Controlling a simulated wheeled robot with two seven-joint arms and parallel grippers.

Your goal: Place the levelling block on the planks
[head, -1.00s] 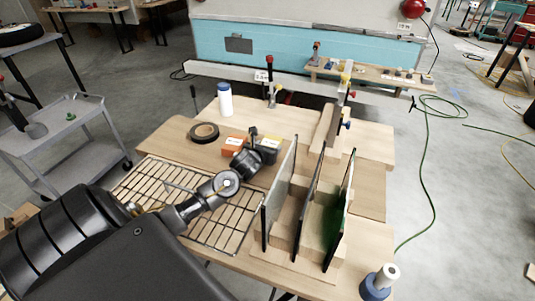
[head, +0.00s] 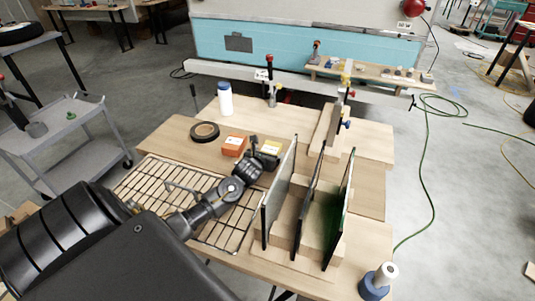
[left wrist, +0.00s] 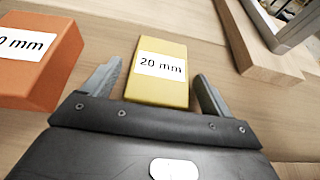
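A yellow block labelled 20 mm (head: 272,146) lies on the wooden bench; it also shows in the left wrist view (left wrist: 160,88). An orange block (head: 234,146) lies to its left, and its label is partly cut off in the left wrist view (left wrist: 35,62). My left gripper (head: 260,151) is open, low beside the yellow block. In the left wrist view its two fingers (left wrist: 157,75) stand apart on either side of the yellow block's near end, with gaps showing. Pale planks (head: 285,117) lie at the back of the bench. My right gripper is not in view.
Upright panels in a wooden rack (head: 291,208) stand close to the right of my left arm. A wire grid (head: 150,178) lies under the arm. A black tape roll (head: 204,132) and a white bottle (head: 225,100) stand behind left. A wooden post (head: 327,132) rises at the right.

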